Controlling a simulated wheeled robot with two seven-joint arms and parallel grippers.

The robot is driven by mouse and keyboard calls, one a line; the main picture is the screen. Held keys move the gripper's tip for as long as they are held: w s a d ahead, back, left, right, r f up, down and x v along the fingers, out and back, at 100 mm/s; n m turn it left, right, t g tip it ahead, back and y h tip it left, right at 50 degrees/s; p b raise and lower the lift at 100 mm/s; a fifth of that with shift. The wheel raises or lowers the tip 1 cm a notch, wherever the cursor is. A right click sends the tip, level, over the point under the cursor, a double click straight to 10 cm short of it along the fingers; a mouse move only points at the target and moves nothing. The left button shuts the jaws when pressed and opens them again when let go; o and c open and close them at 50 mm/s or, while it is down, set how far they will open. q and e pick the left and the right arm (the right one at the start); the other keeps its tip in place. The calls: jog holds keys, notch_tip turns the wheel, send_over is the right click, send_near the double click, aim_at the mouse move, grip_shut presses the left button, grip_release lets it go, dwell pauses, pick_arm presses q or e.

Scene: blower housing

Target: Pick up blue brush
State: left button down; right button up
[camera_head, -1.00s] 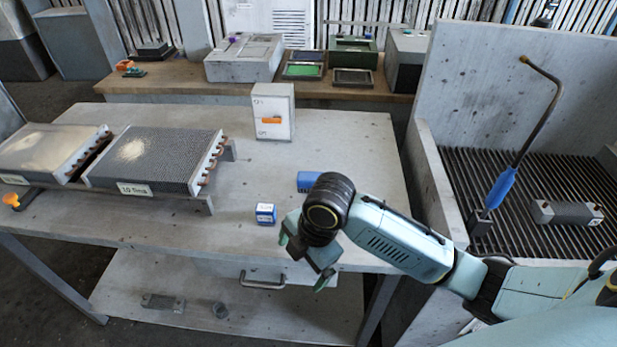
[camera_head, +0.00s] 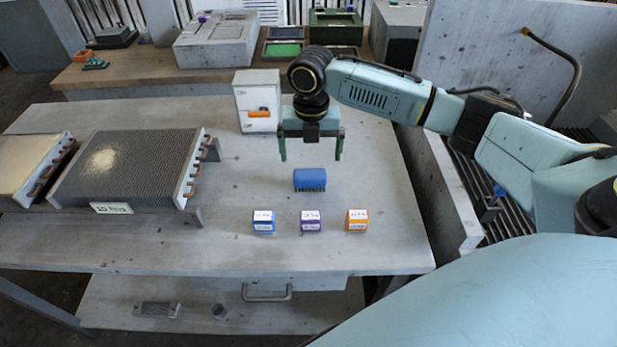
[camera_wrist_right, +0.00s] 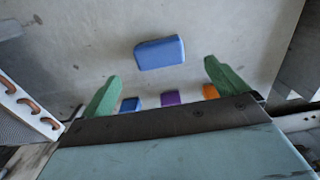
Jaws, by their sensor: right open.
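The blue brush (camera_head: 310,179) lies on the grey table, blue back up, with dark bristles along its near edge. It also shows in the right wrist view (camera_wrist_right: 160,53), ahead of the fingers and apart from them. My right gripper (camera_head: 311,158) is above the table, pointing down, a little behind the brush in the head view. Its two green fingers are spread wide with nothing between them; they also show in the right wrist view (camera_wrist_right: 160,90). My left gripper is not in view.
A blue block (camera_head: 263,222), a purple block (camera_head: 311,221) and an orange block (camera_head: 357,220) stand in a row in front of the brush. A switch box (camera_head: 258,98) stands behind, left of the gripper. Finned coils (camera_head: 125,170) occupy the table's left. Bare table surrounds the brush.

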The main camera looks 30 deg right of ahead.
aim_at(310, 173)
notch_tip(310, 173, down, 3)
jog(key=shift+w, duration=0.15)
jog(key=shift+f, duration=0.25)
notch_tip(310, 173, down, 5)
jog(key=shift+a+f, duration=0.1)
jog(key=shift+s, duration=0.2)
jog(key=shift+c, duration=0.7)
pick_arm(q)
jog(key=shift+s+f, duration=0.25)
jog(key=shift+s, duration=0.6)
pick_arm(e)
jog(key=c, duration=1)
